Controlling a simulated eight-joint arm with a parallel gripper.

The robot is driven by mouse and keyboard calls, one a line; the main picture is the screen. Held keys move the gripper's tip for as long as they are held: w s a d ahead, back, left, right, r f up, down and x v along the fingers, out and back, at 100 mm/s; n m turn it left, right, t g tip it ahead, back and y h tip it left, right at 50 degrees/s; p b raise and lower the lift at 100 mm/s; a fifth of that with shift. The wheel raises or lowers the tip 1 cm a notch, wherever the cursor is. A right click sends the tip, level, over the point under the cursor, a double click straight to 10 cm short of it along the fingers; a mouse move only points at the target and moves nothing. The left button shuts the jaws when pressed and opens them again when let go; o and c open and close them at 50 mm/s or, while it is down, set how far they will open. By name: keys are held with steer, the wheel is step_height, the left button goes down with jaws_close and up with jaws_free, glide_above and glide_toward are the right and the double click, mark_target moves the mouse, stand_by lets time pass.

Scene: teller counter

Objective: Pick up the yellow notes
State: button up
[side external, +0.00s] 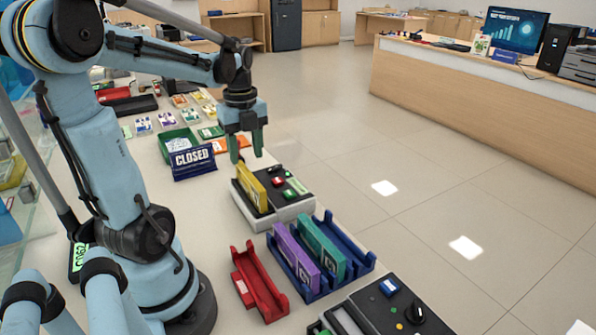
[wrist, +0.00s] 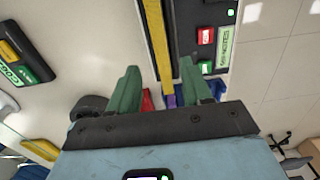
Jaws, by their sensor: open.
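The yellow notes (side external: 251,188) stand on edge as a thin upright bundle along the left side of a white-and-black counter device (side external: 255,219). My gripper (side external: 246,154) is open and empty, pointing down just above the notes. In the wrist view the notes show as a narrow yellow strip (wrist: 158,40) running up the picture, between the lines of the two green fingers of my gripper (wrist: 159,75). Contact with the fingers does not show.
A blue rack (side external: 358,256) holds purple (side external: 295,257) and teal (side external: 323,246) bundles. An empty red holder (side external: 262,288) lies beside it. A CLOSED sign (side external: 194,162) and a green tray (side external: 178,136) stand left of my gripper. A black panel with a knob (side external: 405,312) is in front.

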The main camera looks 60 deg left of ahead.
mark_target(249, 175)
steer(key=shift+w+d+f, duration=0.1)
steer(key=shift+d+f, duration=0.05)
steer(key=shift+f, duration=2.7)
jaws_close()
